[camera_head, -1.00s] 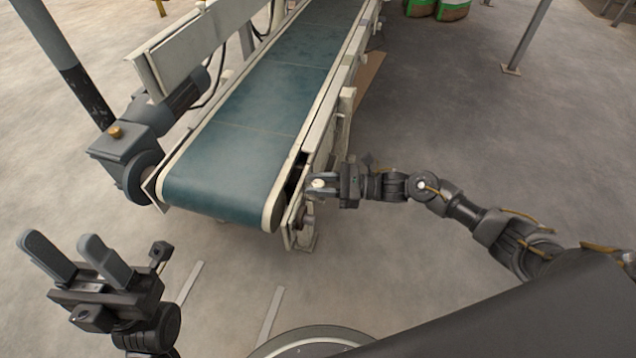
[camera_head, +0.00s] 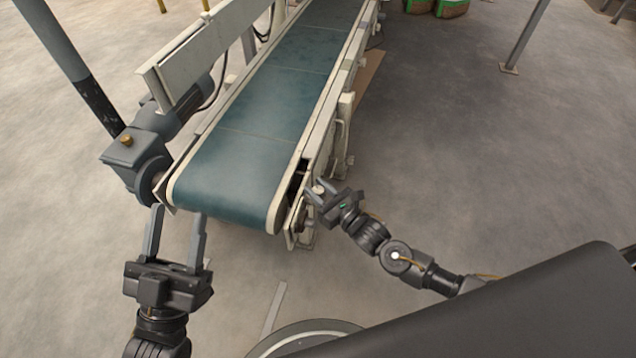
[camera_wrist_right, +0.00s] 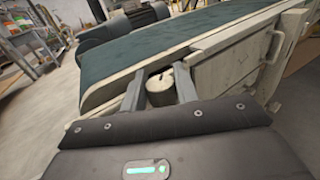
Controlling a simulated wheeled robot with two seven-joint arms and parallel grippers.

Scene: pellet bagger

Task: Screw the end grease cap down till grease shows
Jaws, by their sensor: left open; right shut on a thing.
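The end grease cap (camera_wrist_right: 160,86) is a small pale metal cylinder on the side of the conveyor's near end. It shows in the right wrist view between the fingers of my right gripper (camera_wrist_right: 159,88), which is shut on it. In the head view the same cap (camera_head: 318,189) is a small light spot at the tips of my right gripper (camera_head: 317,196). No grease can be made out around the cap. My left gripper (camera_head: 175,232) is open and empty, with its fingers pointing up in front of the conveyor's left near corner.
The conveyor's green belt (camera_head: 235,170) runs away to the back between pale side frames. A grey gearbox (camera_head: 138,160) and motor sit at its left near corner. A dark post (camera_head: 80,80) stands at the far left.

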